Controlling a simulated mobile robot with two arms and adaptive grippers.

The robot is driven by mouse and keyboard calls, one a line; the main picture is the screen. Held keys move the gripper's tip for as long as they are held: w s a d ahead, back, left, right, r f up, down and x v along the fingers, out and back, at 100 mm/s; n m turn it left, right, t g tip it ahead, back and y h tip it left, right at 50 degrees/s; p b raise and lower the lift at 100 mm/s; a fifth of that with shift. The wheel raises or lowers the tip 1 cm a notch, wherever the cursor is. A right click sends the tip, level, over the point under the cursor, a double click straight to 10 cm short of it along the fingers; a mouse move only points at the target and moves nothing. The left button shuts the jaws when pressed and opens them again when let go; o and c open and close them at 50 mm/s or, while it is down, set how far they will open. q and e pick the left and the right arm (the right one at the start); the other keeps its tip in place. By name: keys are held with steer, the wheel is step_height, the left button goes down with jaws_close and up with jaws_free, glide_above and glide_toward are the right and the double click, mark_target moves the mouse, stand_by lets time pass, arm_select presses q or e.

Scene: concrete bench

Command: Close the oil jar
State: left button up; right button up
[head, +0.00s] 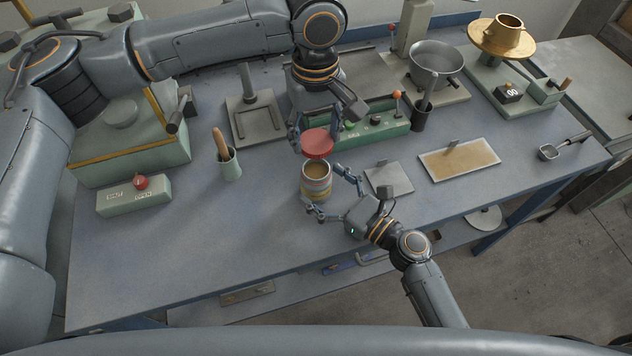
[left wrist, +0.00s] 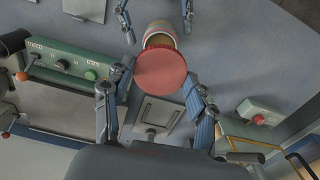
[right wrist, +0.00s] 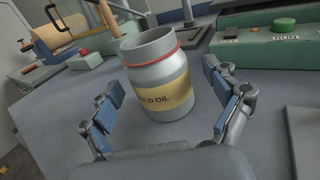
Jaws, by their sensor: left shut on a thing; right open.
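The oil jar (head: 316,190) stands upright and uncovered on the bench, with brown contents visible inside. The right wrist view shows its grey body (right wrist: 155,65) and yellow label reading "OLD OIL" or similar, partly cut by the curve. The red lid (head: 318,146) is off the jar, held just behind its mouth and apparently above bench level. My left gripper (head: 316,138) is shut on the lid, which also shows in the left wrist view (left wrist: 160,74), overlapping part of the jar mouth. My right gripper (head: 325,190) is open, its fingers on either side of the jar.
A green control box (head: 375,128) with knobs stands behind right of the jar. A small grey plate (head: 388,180) lies to the right, near a tan tray (head: 460,160). A cup with a wooden-handled tool (head: 229,165) stands left. The bench front left is clear.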

steer(key=shift+x, duration=1.05)
steer(key=c, duration=1.8)
arm_select(q)
glide_above(316, 172)
steer(key=shift+w+f, duration=0.1)
steer(key=shift+f, duration=2.35)
steer(key=shift+f, duration=0.1)
steer(key=shift+f, duration=0.8)
steer(key=shift+f, duration=0.55)
arm_select(e)
jaws_close()
